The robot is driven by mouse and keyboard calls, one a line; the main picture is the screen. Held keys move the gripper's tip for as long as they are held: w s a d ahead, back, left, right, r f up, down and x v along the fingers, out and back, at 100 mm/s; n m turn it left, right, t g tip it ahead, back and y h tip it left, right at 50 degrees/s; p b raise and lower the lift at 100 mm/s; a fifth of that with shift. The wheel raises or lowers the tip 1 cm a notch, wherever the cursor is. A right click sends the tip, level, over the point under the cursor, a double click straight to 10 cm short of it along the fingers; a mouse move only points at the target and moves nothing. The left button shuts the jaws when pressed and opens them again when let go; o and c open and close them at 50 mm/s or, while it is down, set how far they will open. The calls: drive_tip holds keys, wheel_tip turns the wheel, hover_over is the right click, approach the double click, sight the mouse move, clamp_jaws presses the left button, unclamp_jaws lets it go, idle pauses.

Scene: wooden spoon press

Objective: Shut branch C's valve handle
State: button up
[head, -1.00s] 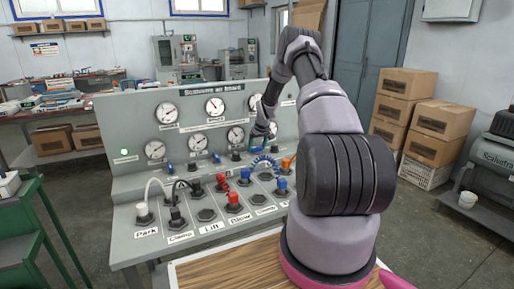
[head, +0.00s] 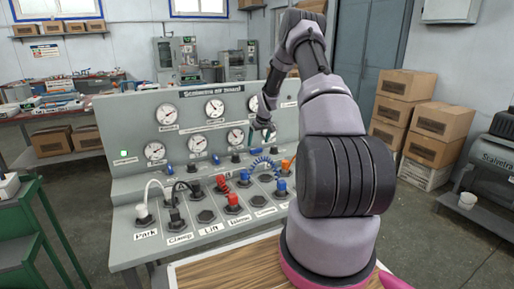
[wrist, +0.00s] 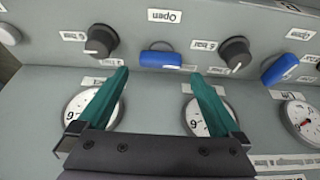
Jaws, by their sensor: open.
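A blue valve handle (wrist: 162,60) lies crosswise below an "Open" label in the wrist view. My gripper (wrist: 160,78) is open, its two teal fingers pointing towards that handle, one to each side. The fingers appear apart from the handle, and nothing is between them. Another blue handle (wrist: 280,69) sits at an angle to the right. I cannot read which branch either handle belongs to. In the head view my gripper (head: 262,130) is over the right part of the air board (head: 120,108), and the handle ahead of it is not clear there. Blue handles (head: 169,169) show further left.
Black knobs (wrist: 101,40) and (wrist: 237,52) flank the nearer handle. Pressure gauges (wrist: 95,108) lie under the fingers. A green light (head: 124,153) glows at the board's left.

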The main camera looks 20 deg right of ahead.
drive_tip(key=shift+v, duration=2.75)
drive_tip(key=s+a+r+m, duration=0.1)
drive_tip(key=s+a+r, duration=0.35)
drive_tip(key=r, duration=0.45)
drive_tip(key=s+a+r+t, duration=0.1)
drive_tip(key=s+a+r, duration=0.4)
drive_tip(key=r, duration=0.4)
drive_tip(key=s+a+r+m, duration=0.1)
drive_tip(key=s+a+r, duration=0.2)
drive_tip(key=s+r, duration=0.45)
drive_tip(key=s+a+r, duration=0.2)
drive_tip(key=s+a, duration=0.1)
drive_tip(key=s, duration=0.6)
drive_tip(key=s+a+r+m+t+y, duration=0.1)
drive_tip(key=s+a+r, duration=0.2)
drive_tip(key=s, duration=0.6)
drive_tip(key=s+a+r+m+y, duration=0.1)
drive_tip(key=s+a+r, duration=0.2)
drive_tip(key=s, duration=0.7)
drive_tip(key=shift+a+t, duration=0.25)
drive_tip(key=shift+t, duration=0.05)
drive_tip(key=shift+w+d, duration=0.1)
